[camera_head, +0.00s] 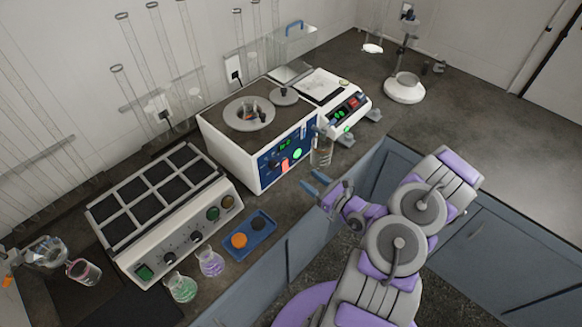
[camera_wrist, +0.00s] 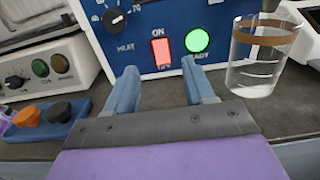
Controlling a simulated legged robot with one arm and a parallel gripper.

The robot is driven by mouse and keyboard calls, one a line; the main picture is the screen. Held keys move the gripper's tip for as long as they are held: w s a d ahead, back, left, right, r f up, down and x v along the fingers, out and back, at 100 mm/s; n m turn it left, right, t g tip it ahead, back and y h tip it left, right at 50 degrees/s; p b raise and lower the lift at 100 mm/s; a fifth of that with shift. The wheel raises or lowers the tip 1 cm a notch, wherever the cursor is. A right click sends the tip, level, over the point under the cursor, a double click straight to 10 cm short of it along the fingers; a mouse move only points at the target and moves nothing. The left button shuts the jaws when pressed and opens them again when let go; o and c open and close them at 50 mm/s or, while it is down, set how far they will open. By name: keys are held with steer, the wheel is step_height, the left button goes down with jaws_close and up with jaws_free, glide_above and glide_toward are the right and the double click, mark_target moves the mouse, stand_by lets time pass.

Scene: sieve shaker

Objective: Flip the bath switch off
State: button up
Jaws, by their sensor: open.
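The bath (camera_head: 229,130) is a white box with a blue front panel and a round lidded opening on its dark top. Its switch (camera_wrist: 162,52) is a lit red rocker marked ON above, beside a round green light (camera_wrist: 197,40) and left of it a black knob (camera_wrist: 116,20). The switch also shows small and red in the head view (camera_head: 285,165). My gripper (camera_wrist: 160,90) is open and empty. Its two blue fingers point at the panel, with the switch between and beyond their tips. In the head view my gripper (camera_head: 317,184) is in front of the bath, apart from it.
A glass beaker (camera_wrist: 259,62) stands right of the switch, close to the panel. A blue tray (camera_head: 262,238) with orange and dark knobs lies left. A multi-plate unit (camera_head: 226,187), flasks (camera_head: 211,263) and a balance (camera_head: 332,88) share the bench.

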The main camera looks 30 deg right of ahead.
mark_target(286, 162)
steer(key=b+x, duration=0.1)
steer(key=x, duration=0.8)
steer(key=shift+w+a+b, duration=0.1)
steer(key=shift+w+b, duration=0.2)
steer(key=shift+w, duration=0.05)
steer(key=shift+c, duration=0.2)
jaws_close()
